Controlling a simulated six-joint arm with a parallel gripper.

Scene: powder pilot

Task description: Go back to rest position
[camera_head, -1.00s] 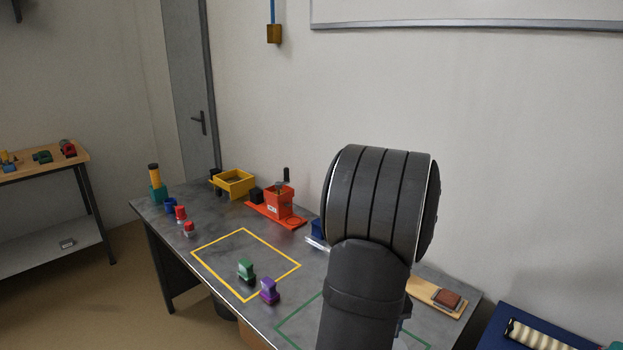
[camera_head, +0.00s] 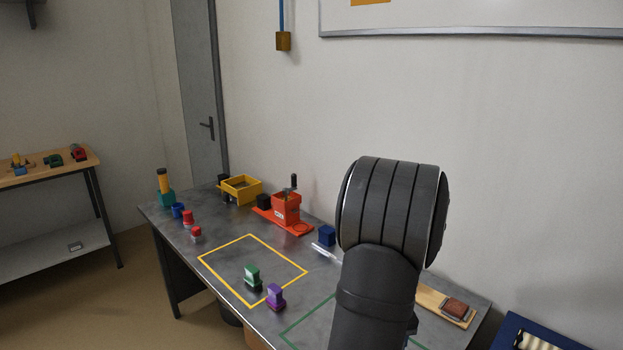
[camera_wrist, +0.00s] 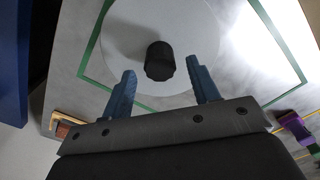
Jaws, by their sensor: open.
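My gripper (camera_wrist: 165,88) shows in the wrist view with its two blue fingers spread apart. Nothing is held between them. A black cylindrical object (camera_wrist: 160,60) lies beyond the fingertips, on a pale round disc (camera_wrist: 118,45) inside the green outline on the table. Whether the fingers touch it cannot be told, but a gap shows on each side. In the head view my dark arm covers the gripper and much of the green outline (camera_head: 305,322).
The grey table (camera_head: 215,290) carries a yellow outline (camera_head: 222,276), a green stamp (camera_head: 252,275), a purple stamp (camera_head: 275,296), an orange-red device (camera_head: 286,208), a yellow bin (camera_head: 241,189) and red-capped jars (camera_head: 188,217). A wooden board (camera_head: 432,297) lies right of my arm.

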